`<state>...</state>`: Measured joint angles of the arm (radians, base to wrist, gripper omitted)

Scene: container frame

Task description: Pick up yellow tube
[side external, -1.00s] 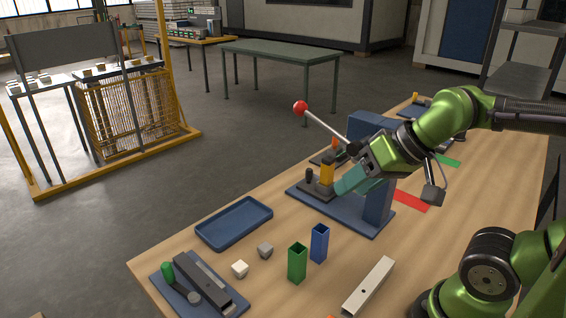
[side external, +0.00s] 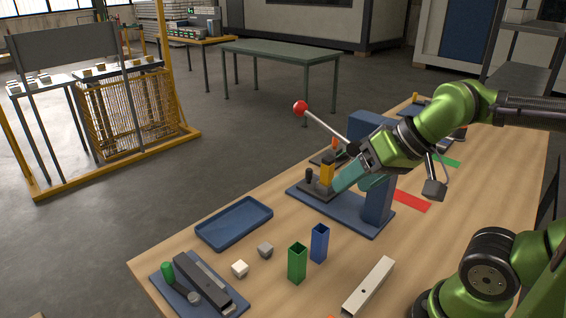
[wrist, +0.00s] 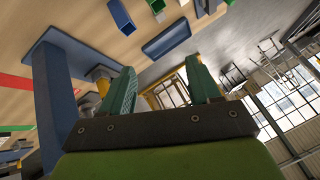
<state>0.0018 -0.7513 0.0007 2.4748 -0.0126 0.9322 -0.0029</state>
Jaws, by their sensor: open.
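The yellow tube (side external: 327,170) stands upright on the dark base of a blue press in the side external view. In the wrist view a small yellow part of it (wrist: 103,87) shows behind the left finger, and the rest is hidden. My gripper (side external: 345,180) has teal fingers and is tilted just right of the tube, close to it; contact cannot be told. In the wrist view my gripper (wrist: 160,67) is open, with nothing visible held between its fingers. The tube is outside that gap in the picture.
The press column (side external: 378,200) stands right beside my gripper. Green (side external: 297,263) and blue (side external: 319,243) square tubes, small cubes and a blue tray (side external: 234,223) stand nearer the front left.

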